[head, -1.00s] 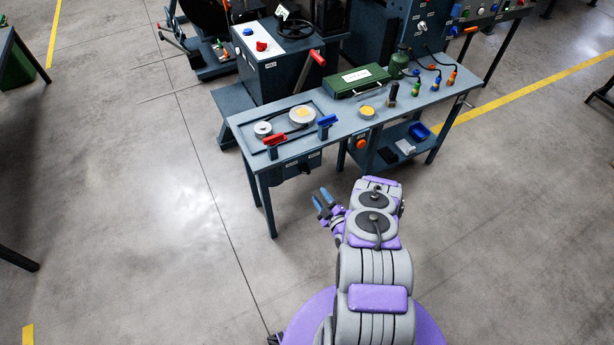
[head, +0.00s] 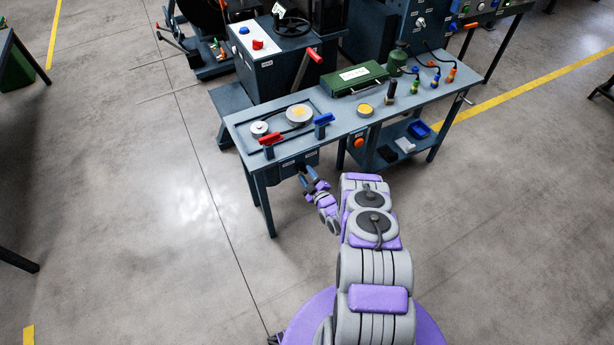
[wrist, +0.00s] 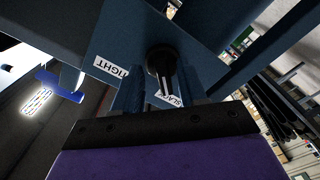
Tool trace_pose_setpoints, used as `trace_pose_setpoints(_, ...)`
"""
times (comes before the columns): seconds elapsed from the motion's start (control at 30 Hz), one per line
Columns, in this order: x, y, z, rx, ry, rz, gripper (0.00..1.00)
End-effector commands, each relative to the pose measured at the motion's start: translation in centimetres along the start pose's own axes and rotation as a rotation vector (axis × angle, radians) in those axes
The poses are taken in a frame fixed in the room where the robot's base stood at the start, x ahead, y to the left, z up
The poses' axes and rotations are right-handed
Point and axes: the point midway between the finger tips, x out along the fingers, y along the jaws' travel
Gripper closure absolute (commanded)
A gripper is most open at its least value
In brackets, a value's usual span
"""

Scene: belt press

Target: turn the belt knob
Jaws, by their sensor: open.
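The belt knob (wrist: 161,58) is black, with a bar handle, on the dark blue panel under the table's front edge. A "TIGHT" label (wrist: 110,67) lies left of it and a "SLACK" label (wrist: 170,98), partly hidden, lies below it. My gripper (head: 306,172) is open in front of this panel in the head view, and covers the knob there. In the wrist view, the fingers of my gripper (wrist: 161,88) stand on either side of the knob's handle. I cannot tell whether they touch it.
The table (head: 350,130) carries two pulleys with a belt, a red lever (head: 271,138), a blue lever (head: 323,119) and a green case (head: 354,78). A lower shelf to the right holds a blue bin (head: 418,130). The floor left of the table is clear.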

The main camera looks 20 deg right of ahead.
Motion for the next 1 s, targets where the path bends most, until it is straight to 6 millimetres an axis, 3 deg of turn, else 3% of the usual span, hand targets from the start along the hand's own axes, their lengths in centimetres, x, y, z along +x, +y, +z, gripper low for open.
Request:
trace_pose_setpoints(0.47, -0.02, -0.14, -0.03, 0.001, 0.0, -0.003, 1.0)
trace_pose_setpoints(1.0, -0.07, -0.3, 0.28, 0.074, -0.008, -0.006, 1.0)
